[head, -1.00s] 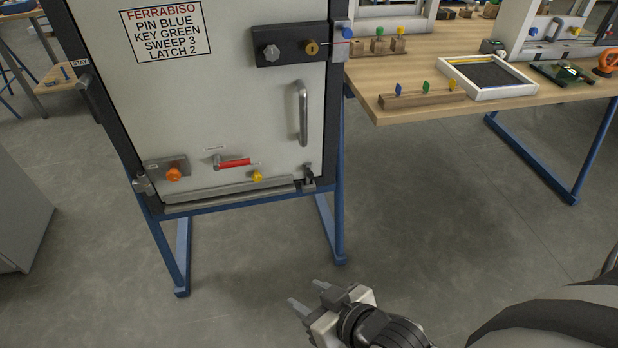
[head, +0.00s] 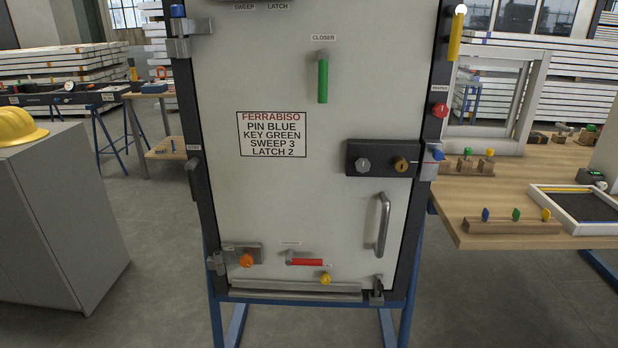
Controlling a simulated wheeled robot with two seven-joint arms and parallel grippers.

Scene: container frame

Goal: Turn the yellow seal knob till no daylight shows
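The yellow knob (head: 326,279) is small and sits low on the pale door panel (head: 290,200), right of centre. It is just above a grey seal bar (head: 295,287) that runs along the door's bottom edge. At this size I cannot tell how the knob is turned or whether light shows under the bar. Neither of my grippers is in the head view, and nothing touches the knob.
A red lever (head: 306,262) and an orange knob (head: 246,260) sit left of the yellow knob. A grey pull handle (head: 383,225) stands out at right. A wooden bench (head: 480,205) is at the right, a grey cabinet (head: 60,220) at the left.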

